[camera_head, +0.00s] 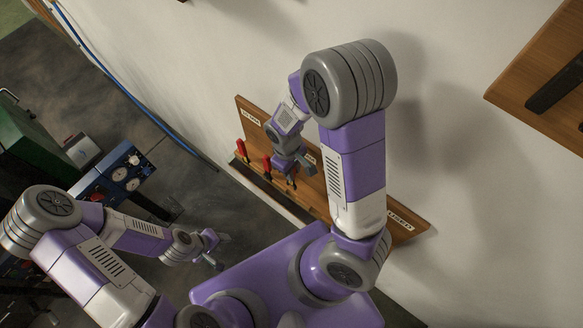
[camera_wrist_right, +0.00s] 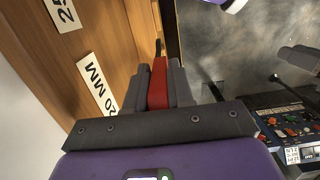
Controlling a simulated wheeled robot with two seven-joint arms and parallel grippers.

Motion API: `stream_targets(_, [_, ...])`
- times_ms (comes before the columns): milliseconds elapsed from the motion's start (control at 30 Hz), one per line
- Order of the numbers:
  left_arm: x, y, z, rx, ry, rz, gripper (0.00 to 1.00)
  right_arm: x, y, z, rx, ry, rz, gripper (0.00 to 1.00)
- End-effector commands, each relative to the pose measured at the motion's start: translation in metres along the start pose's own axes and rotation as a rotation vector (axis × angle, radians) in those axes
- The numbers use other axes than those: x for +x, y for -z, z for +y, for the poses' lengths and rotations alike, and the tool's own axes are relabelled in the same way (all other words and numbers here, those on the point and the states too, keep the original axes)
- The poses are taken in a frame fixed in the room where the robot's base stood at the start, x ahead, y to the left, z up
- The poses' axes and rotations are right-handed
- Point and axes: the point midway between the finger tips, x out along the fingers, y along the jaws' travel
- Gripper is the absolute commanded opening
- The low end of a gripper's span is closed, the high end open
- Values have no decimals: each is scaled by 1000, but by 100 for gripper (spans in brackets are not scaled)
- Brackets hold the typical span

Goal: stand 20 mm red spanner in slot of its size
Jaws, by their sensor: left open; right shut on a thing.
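The red spanner (camera_wrist_right: 158,85) is between the fingers of my right gripper (camera_wrist_right: 155,80) in the right wrist view, with a dark part showing beyond the fingertips. A white label reading 20 MM (camera_wrist_right: 98,85) is on the wooden board beside it. In the head view my right gripper (camera_head: 293,175) is close to the wooden wall rack (camera_head: 345,185); the held spanner cannot be made out there. The slot openings are too small or hidden to tell. My left gripper (camera_head: 218,250) is open and empty, low and away from the rack.
Red-handled pieces (camera_head: 241,150) (camera_head: 266,166) show at the left part of the rack. A blue instrument panel (camera_head: 118,175) stands left. Another wooden board (camera_head: 545,85) is at the upper right.

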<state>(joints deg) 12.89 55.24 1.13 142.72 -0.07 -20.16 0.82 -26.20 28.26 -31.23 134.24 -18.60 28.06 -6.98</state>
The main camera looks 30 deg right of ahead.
Motion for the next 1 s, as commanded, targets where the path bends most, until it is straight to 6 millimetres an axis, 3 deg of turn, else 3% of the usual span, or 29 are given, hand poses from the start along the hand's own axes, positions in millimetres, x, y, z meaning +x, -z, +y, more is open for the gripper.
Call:
stream_targets(533, [41,2,-15,0,0,0,43,50,6,0,0,0,0,0])
stream_targets(1000, [45,2,-17,0,0,0,43,55,7,0,-1,-1,0,0])
